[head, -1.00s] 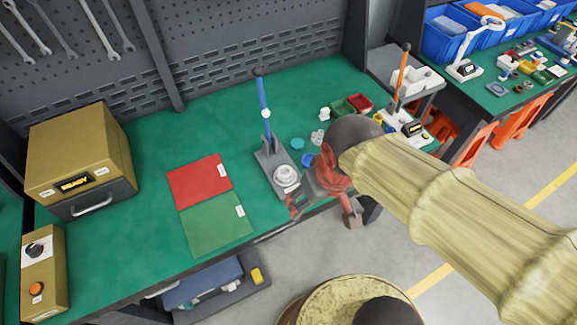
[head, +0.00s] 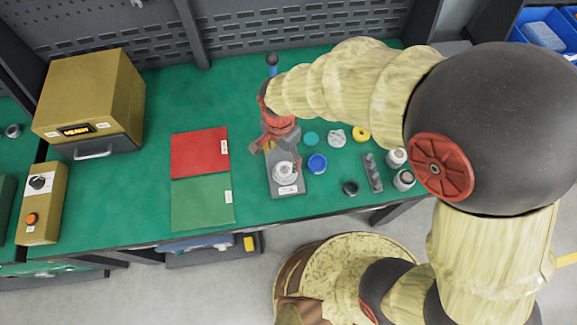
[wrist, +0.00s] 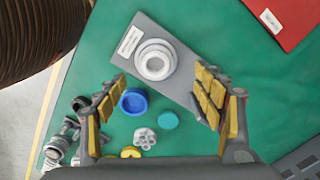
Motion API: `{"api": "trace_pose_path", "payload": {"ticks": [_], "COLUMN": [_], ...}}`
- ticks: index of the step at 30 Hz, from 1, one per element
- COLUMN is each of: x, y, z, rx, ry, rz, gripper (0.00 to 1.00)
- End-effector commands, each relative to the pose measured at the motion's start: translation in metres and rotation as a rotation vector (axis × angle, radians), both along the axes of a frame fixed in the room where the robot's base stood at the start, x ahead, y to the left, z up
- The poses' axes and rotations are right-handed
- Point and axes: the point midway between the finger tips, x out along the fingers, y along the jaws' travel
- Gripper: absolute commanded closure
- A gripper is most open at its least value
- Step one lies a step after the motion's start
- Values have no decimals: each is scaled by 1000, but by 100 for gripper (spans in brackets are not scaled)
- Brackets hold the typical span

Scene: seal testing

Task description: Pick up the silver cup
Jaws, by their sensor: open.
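Two small silver-grey cups stand at the right of the green bench in the head view, an upper one (head: 397,157) and a lower one (head: 403,179). I cannot tell which is the task's cup. A pale round ringed piece (head: 286,172) sits on the grey base plate (head: 290,188) of a blue-handled press; it also shows in the wrist view (wrist: 155,62). My gripper (head: 276,153) is above this plate, open and empty, pointing down. In the wrist view its fingers (wrist: 161,76) are spread either side of the plate's lower edge. Silver-grey parts lie at lower left there, partly cut off.
A blue round cap (head: 317,163), a teal disc (head: 311,138), a pale lobed piece (head: 336,136) and a yellow ring (head: 361,134) lie right of the plate. Red (head: 199,152) and green (head: 202,203) mats lie left. A gold box (head: 90,100) stands at the back left.

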Motion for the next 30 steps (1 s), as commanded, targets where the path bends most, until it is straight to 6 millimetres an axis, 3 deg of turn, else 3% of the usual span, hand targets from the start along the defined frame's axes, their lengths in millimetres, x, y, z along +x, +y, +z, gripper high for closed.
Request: {"api": "trace_pose_path", "payload": {"ticks": [14, 22, 30], "x": [-2, -4, -3], "y": [-3, -7, -7], "z": [-37, -75, -77], "rx": [0, -1, 1], "ry": [0, 1, -1], "rz": [-31, -30, -29], "gripper": [31, 31, 31]}}
